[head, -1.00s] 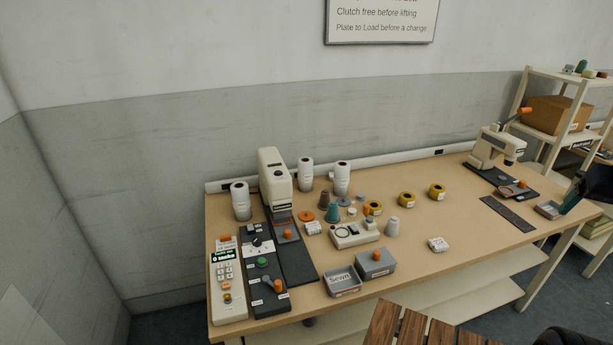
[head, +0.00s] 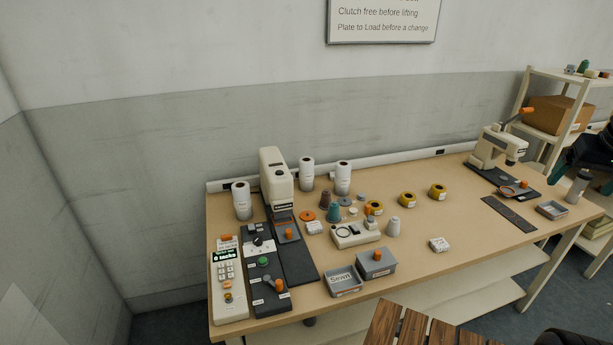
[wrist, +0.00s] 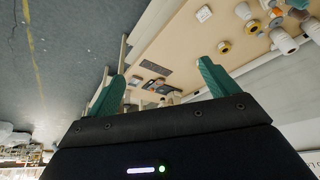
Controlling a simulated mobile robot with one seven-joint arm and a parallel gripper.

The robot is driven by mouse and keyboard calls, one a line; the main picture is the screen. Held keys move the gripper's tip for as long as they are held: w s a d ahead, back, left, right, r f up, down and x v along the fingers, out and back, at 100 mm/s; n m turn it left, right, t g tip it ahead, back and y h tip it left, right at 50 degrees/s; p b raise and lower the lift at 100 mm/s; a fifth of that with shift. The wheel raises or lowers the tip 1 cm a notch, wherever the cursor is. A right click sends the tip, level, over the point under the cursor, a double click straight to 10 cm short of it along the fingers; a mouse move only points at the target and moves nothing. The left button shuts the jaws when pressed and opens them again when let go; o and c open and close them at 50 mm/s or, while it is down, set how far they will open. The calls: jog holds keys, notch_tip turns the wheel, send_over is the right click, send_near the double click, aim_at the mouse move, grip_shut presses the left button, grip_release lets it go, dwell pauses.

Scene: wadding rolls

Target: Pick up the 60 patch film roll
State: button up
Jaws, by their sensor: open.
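Three yellow rolls with white labels lie on the bench right of centre: a left one (head: 374,208), a middle one (head: 407,200) and a right one (head: 438,191). Three white rolls stand upright near the wall: left (head: 242,200), middle (head: 307,174) and right (head: 343,178). The label texts are too small to read, so I cannot tell which roll is the 60 patch film roll. My gripper (head: 583,177) is at the right edge in the head view, above the bench's right end, well away from the rolls. In the wrist view its teal fingers (wrist: 163,68) are apart and empty.
A white press (head: 276,178), a keypad unit (head: 228,285) and grey boxes (head: 376,264) crowd the left half. A second press (head: 497,148) stands back right, with a grey cylinder (head: 578,184) and small tray (head: 551,210) beside it.

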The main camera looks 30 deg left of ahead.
jog(key=w+a+r+n+y, duration=0.25)
jog(key=w+a+n, duration=0.25)
jog(key=w+a, duration=1.95)
jog(key=w+a+f+n+g, duration=0.1)
jog(key=w+a+f, duration=0.25)
jog(key=a, duration=0.65)
jog(key=w+a+f+n, duration=0.1)
jog(key=w+a+f, duration=0.25)
jog(key=a, duration=0.55)
jog(key=n+g, duration=0.1)
jog(key=n, duration=0.2)
send_over(306, 165)
jog(key=d, duration=0.2)
notch_tip(306, 165, down, 20)
jog(key=shift+y, duration=0.45)
jog(key=shift+w+x, duration=0.2)
jog(key=shift+x, duration=2.3)
jog(key=shift+w+x, duration=0.2)
jog(key=shift+x, duration=2.3)
jog(key=shift+a+r, duration=0.1)
jog(key=shift+r, duration=0.05)
jog(key=c, duration=1.3)
